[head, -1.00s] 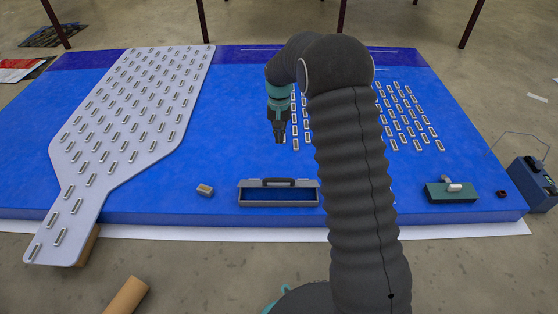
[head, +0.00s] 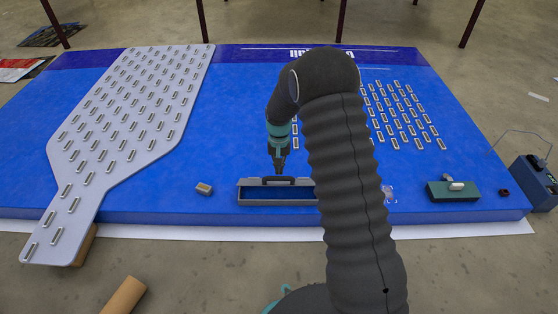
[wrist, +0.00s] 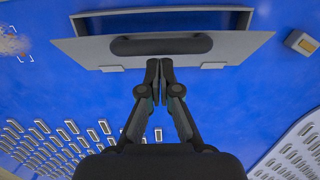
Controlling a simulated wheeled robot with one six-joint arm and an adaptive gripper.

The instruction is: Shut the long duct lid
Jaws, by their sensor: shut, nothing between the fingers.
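The long grey duct (head: 270,204) lies near the front edge of the blue board, left of my arm. Its right end is hidden behind my arm in the head view. Its grey lid (head: 249,183) stands open along the back side, and blue shows inside the duct. The lid (wrist: 90,50) with its dark handle (wrist: 160,45) fills the top of the wrist view, with the duct's rim (wrist: 90,22) beyond. My gripper (head: 280,170) is shut and empty, just behind the lid. In the wrist view its fingertips (wrist: 160,67) overlap the lid's near edge; I cannot tell whether they touch.
A small tan block (head: 204,188) lies left of the duct. A teal block with a pale piece on top (head: 452,191) stands at the right, near a blue box (head: 535,182). A pale panel with many slots (head: 125,110) covers the left.

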